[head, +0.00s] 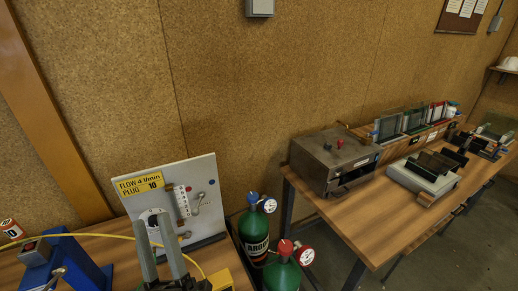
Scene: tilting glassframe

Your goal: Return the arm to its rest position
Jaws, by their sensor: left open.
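My left gripper (150,219) stands at the bottom left of the head view. Its two grey fingers point up and are spread apart, with nothing seen between them. I cannot tell the gap between fingers and panel. My right gripper is out of view.
A yellow hose (95,236) passes near the fingers. A blue stand (75,255) is to the left; green gas bottles (253,232) are to the right. Farther right, a wooden table (375,215) holds a metal box (335,158), a black-slotted rack (425,176) and framed glass panes (390,124).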

